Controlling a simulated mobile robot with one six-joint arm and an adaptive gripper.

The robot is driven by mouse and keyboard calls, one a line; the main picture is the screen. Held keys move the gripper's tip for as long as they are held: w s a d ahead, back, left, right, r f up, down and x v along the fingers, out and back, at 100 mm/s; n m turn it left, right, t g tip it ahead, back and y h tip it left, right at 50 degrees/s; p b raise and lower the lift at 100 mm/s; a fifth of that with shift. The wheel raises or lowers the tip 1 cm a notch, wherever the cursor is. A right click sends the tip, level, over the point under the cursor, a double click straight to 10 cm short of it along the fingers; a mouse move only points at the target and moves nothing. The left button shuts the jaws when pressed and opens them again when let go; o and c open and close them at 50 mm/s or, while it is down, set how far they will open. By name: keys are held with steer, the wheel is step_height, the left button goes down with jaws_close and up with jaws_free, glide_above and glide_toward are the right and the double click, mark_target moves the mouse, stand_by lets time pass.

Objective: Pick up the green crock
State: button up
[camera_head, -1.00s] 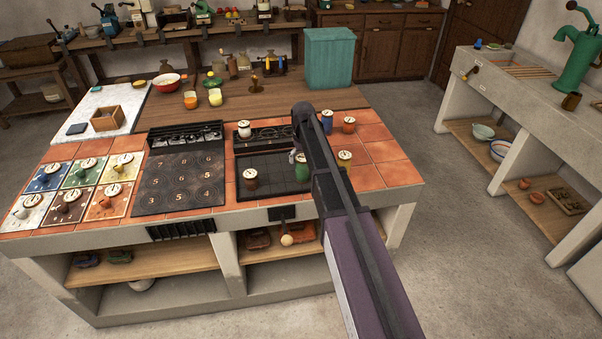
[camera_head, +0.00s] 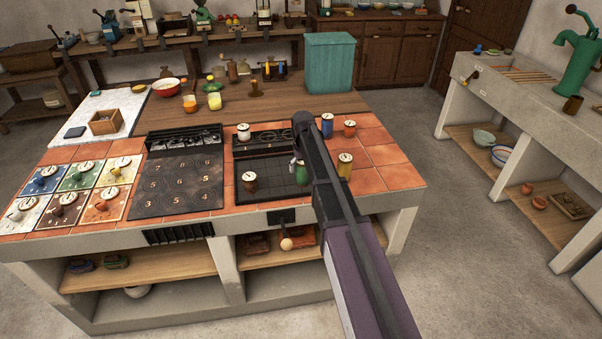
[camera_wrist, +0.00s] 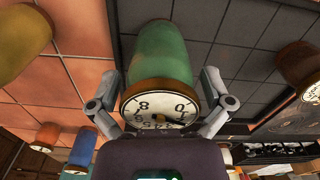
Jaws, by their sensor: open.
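The green crock (camera_head: 302,175) stands on the dark grid tray (camera_head: 275,190) on the tiled worktop, partly hidden by my arm in the head view. In the wrist view the green crock (camera_wrist: 162,55) has a brown rim and a dial-marked lid facing the camera. My gripper (camera_wrist: 160,88) is open, with one finger on each side of the crock's lid end. A small part of my gripper (camera_head: 295,168) shows beside the crock in the head view. I cannot tell whether the fingers touch it.
A brown crock (camera_head: 249,182) stands left on the same tray. A yellow crock (camera_head: 344,168) stands close on the right. Blue (camera_head: 327,125), orange (camera_head: 349,128) and white (camera_head: 243,132) crocks stand behind. A teal bin (camera_head: 329,62) stands farther back.

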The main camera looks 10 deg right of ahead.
steer(key=c, duration=1.1)
steer(key=shift+r, duration=0.1)
steer(key=shift+c, duration=0.2)
step_height(320, 180, up, 3)
steer(key=p, duration=0.3)
steer(key=shift+r+p, duration=0.2)
steer(key=shift+p, duration=0.1)
steer(key=shift+c, duration=0.3)
steer(key=s+d+r+p, duration=0.1)
steer(key=s+d, duration=0.2)
steer(key=s, duration=1.2)
steer(key=shift+s+d+r, duration=0.2)
steer(key=shift+s, duration=0.1)
